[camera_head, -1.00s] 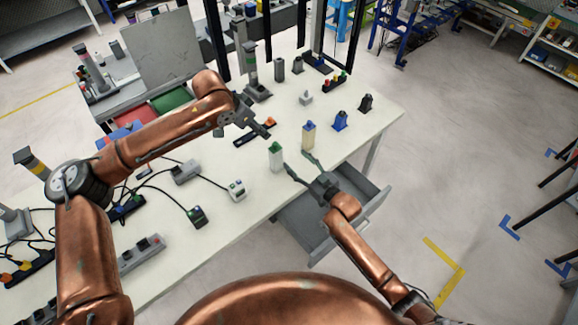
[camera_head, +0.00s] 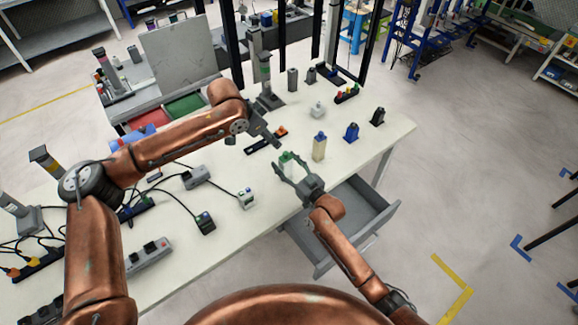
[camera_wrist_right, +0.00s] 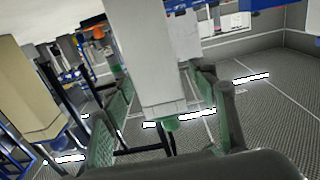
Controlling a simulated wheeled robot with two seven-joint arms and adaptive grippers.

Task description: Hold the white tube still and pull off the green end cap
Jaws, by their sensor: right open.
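The white tube (camera_head: 287,168) stands upright on the table, with the green end cap (camera_head: 286,157) on its top end. My right gripper (camera_head: 289,164) is open, its fingers on either side of the tube. In the right wrist view, which looks upside down, the pale tube (camera_wrist_right: 155,65) is between the greenish fingers of my right gripper (camera_wrist_right: 160,108). A small green part of the cap (camera_wrist_right: 170,124) shows at its lower end there. My left gripper (camera_head: 270,138) is above the table behind the tube; its jaw opening is unclear.
A beige block with a blue top (camera_head: 319,148) stands close right of the tube. A blue piece (camera_head: 351,132) and a black piece (camera_head: 377,117) stand farther right. A grey open drawer (camera_head: 345,222) juts out below the table edge. A cabled device (camera_head: 246,198) is to the left.

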